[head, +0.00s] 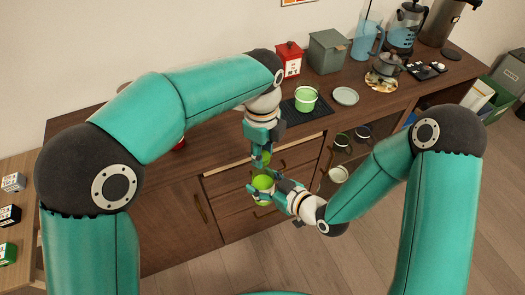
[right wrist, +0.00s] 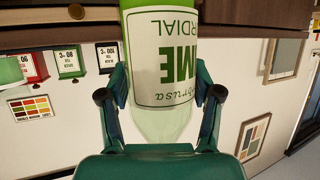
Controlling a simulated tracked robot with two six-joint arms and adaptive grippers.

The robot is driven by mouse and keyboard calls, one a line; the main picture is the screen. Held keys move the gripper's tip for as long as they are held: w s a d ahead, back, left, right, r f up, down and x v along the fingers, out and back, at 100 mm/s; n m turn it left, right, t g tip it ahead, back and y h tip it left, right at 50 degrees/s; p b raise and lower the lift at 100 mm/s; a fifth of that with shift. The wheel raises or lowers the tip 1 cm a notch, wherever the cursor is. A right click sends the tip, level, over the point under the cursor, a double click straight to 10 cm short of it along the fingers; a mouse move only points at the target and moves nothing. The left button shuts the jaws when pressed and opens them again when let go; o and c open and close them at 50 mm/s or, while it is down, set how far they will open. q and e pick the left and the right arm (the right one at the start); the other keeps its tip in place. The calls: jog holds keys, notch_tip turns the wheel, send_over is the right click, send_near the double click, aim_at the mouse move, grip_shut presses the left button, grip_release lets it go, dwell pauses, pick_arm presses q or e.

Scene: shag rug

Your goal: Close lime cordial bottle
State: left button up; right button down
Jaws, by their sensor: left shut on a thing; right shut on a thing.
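The lime cordial bottle (head: 263,183) is bright green and held in front of the drawers. My right gripper (head: 277,188) is shut on it from the right. In the right wrist view the bottle (right wrist: 162,60), with its white label upside down, stands between the two fingers (right wrist: 160,105). My left gripper (head: 262,157) points down just above the bottle and is shut on a small green piece (head: 263,158), which looks like the cap. I cannot tell whether this piece touches the bottle's neck, as the fingers partly hide it.
Drawers with handles lie close behind the grippers. The floor at the front is clear.

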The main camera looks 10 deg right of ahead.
pick_arm(q)
jog(key=m, duration=0.7)
jog(key=shift+w, duration=0.15)
jog(key=m, duration=0.8)
jog(key=shift+m, duration=0.3)
jog(key=o, duration=0.7)
jog(key=shift+d, duration=0.1)
jog(key=shift+r, duration=2.25)
jog(key=shift+c, duration=0.4)
